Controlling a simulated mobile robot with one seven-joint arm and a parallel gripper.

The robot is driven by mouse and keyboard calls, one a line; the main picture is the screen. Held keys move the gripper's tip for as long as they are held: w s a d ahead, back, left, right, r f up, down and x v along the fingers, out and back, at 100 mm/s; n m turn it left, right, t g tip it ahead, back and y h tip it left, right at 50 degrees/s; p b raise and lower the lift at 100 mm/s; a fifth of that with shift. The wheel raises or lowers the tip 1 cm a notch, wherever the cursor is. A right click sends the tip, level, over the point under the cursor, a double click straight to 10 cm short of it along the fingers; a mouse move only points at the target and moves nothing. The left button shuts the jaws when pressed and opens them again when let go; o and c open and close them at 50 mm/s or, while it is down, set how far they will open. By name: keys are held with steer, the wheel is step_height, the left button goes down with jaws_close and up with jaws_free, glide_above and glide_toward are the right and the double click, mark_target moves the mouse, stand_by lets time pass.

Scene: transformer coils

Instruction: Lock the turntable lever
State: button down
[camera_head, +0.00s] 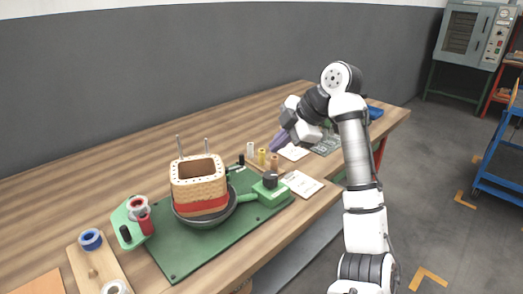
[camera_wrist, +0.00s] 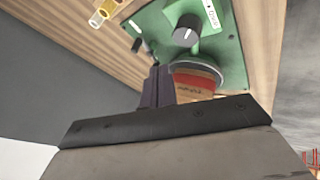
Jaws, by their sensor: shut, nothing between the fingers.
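The turntable (camera_head: 236,208) is a dark round dish on a green base plate (camera_head: 180,262). A tan coil with a red band (camera_head: 200,190) stands on it, and it also shows in the wrist view (camera_wrist: 195,80). A green arm with a black knob (camera_head: 270,180) lies right of the dish; the knob also shows in the wrist view (camera_wrist: 187,29). A small dark handle (camera_head: 236,169) behind the dish may be the lever; I cannot tell its position. My gripper (camera_head: 277,143) is shut and empty, above the bench behind the knob. Its dark fingers show in the wrist view (camera_wrist: 154,86).
Several small spools, one of them yellow (camera_head: 262,156), stand behind the plate. A white card (camera_head: 301,184) lies to its right. Two thin rods (camera_head: 179,146) rise behind the coil. A green holder with red spools (camera_head: 139,212) sits at left. The bench's back left is clear.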

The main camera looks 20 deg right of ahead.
steer(key=x, duration=0.8)
steer(key=shift+f, duration=0.2)
steer(key=w, duration=0.2)
steer(key=w+p, duration=0.1)
steer(key=shift+w+a+f, duration=0.2)
steer(key=shift+a+f, duration=0.1)
steer(key=shift+a, duration=0.1)
steer(key=shift+w+f, duration=0.1)
steer(key=shift+w, duration=0.5)
steer(key=shift+w+p, duration=0.2)
steer(key=shift+p, duration=0.4)
